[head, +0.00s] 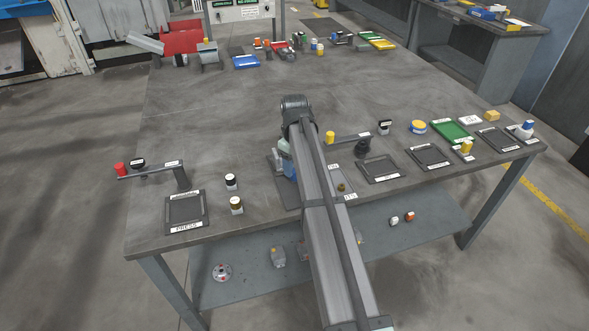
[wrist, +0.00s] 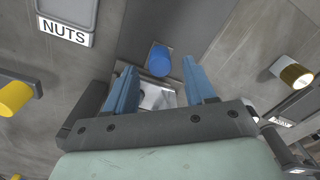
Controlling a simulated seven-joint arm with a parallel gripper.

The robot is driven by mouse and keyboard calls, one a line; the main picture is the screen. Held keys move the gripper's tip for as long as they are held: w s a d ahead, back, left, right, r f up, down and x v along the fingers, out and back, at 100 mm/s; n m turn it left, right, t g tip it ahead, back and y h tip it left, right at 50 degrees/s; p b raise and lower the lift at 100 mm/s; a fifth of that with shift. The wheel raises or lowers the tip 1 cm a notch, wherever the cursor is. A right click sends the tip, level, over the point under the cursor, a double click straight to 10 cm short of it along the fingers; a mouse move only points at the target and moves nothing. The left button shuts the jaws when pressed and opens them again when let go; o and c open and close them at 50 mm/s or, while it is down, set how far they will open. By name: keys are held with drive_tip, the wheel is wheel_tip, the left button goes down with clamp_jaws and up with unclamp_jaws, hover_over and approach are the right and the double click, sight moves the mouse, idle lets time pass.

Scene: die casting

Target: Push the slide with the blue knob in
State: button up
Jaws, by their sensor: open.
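The blue knob (wrist: 159,60) shows in the wrist view just beyond and between the tips of my two blue fingers. My gripper (wrist: 160,68) is open, with nothing between the fingers that I can see held. I cannot tell whether a finger touches the knob. A pale metal piece (wrist: 158,97) lies below the knob between the fingers, on a dark plate (wrist: 150,25) that seems to be the slide's base. In the head view my gripper (head: 288,170) is low over a dark plate (head: 286,190) near the table's front edge; my arm hides the blue knob there.
In the head view a lever with a red knob (head: 120,169) stands left. The table's middle (head: 230,110) is clear.

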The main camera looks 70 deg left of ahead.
drive_tip(key=shift+f, duration=1.15)
clamp_jaws()
